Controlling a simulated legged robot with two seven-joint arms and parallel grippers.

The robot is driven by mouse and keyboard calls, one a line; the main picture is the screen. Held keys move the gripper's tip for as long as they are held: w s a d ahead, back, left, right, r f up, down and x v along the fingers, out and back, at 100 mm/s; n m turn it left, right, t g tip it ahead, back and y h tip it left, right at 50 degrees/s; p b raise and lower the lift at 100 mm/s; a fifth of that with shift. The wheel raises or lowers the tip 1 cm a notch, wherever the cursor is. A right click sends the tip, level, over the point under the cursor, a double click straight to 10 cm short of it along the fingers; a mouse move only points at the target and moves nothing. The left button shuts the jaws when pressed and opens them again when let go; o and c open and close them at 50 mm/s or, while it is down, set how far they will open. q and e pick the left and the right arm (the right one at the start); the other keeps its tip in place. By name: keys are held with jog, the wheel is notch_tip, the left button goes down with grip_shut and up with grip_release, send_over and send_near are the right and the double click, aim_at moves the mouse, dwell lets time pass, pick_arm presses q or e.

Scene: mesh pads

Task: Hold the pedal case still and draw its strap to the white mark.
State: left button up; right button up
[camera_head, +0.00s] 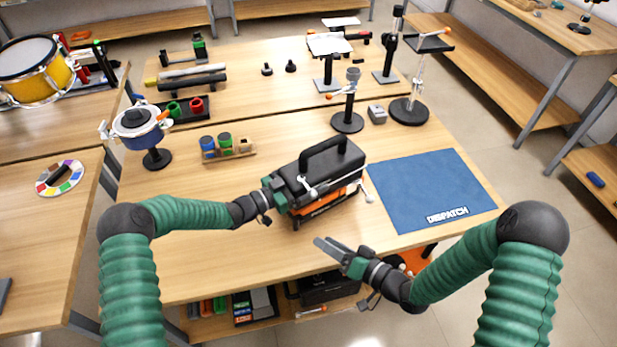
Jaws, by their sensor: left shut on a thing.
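The pedal case (342,160), black with an orange lower part and a top handle, stands on the middle table. My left gripper (284,193) is shut on the left end of the case. A thin pale strip (335,182) runs along the near side of the case, with a loose-looking end at the right; it may be the strap. I cannot make out the white mark. My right gripper (326,243) is in front of the case, apart from it, empty, with its fingers slightly parted.
A blue mat (430,188) marked DISPATCH lies right of the case. A rack of coloured jars (228,149) stands to its left. Black stands (348,121) are behind it.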

pick_arm(q)
jog(key=c, duration=1)
jog(key=shift+c, duration=0.2)
jog(key=shift+s+f, duration=0.1)
jog(key=shift+f, duration=0.2)
